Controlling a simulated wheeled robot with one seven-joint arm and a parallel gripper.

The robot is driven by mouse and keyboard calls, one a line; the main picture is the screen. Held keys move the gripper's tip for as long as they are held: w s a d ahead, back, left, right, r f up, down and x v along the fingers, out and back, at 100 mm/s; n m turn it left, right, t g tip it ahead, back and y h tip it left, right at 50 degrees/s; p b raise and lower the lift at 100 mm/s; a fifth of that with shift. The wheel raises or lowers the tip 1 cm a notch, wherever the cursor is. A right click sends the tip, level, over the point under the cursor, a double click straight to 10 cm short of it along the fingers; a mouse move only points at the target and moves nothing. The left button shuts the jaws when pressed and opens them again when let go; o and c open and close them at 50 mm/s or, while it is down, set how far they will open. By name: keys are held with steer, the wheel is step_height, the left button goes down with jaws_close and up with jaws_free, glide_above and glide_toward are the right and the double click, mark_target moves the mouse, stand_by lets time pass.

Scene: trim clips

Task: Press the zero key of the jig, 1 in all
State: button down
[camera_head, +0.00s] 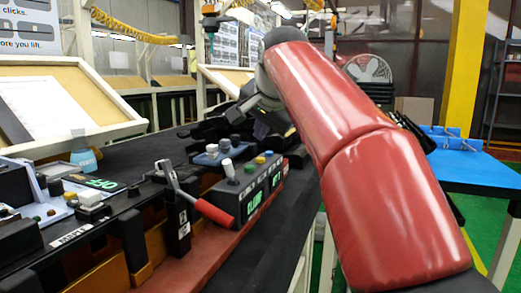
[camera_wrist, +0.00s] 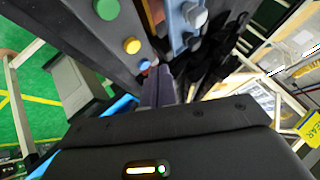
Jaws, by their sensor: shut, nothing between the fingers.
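The jig (camera_head: 150,238) is a long bench fixture with a red base on the left in the head view. Its black control box (camera_head: 245,197) has green lit displays, with a green button (camera_head: 250,168), a yellow button (camera_head: 260,160) and a blue button (camera_head: 268,153) on top. I cannot read which key is the zero key. In the wrist view the green button (camera_wrist: 106,9) and yellow button (camera_wrist: 131,46) show near my gripper (camera_wrist: 160,84). My gripper is shut and empty, beyond the box's far end in the head view; its tips are dark and hard to make out there.
A red-handled lever (camera_head: 205,205) stands left of the control box. A blue block with grey knobs (camera_head: 218,152) sits behind it. A tilted framed board (camera_head: 65,100) stands at the left, and a blue table (camera_head: 478,168) at the right.

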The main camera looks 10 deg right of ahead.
steer(key=shift+r+b, duration=0.35)
steer(key=shift+r, duration=0.95)
